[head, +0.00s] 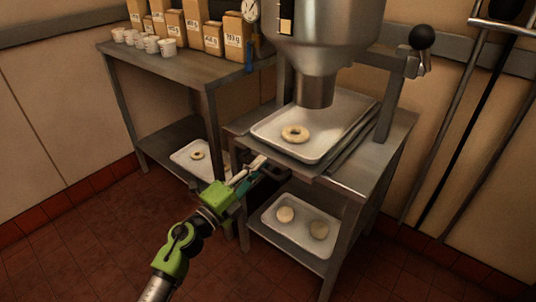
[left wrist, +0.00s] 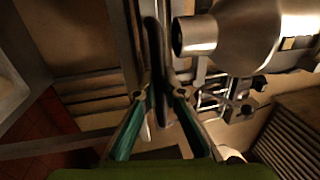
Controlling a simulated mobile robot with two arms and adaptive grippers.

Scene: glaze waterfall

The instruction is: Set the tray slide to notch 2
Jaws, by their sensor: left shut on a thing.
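The tray slide's metal tray (head: 265,135) lies under the steel nozzle (head: 314,92), with one dough ring (head: 295,133) on it. My left gripper (head: 262,168) is at the front left edge of the slide, just below the tray, shut on a dark part there that looks like the slide's handle. In the left wrist view the teal fingers (left wrist: 163,92) close around a dark upright bar (left wrist: 153,45). The fingers hide much of the handle in the head view. I cannot make out the notches. My right gripper is not in view.
A lower shelf holds a tray (head: 297,243) with two dough rounds. The side table (head: 178,72) at left carries boxes and white cups; a tray with a ring (head: 197,155) is below it. A black-knobbed lever (head: 421,38) stands at right. The tiled floor at front is clear.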

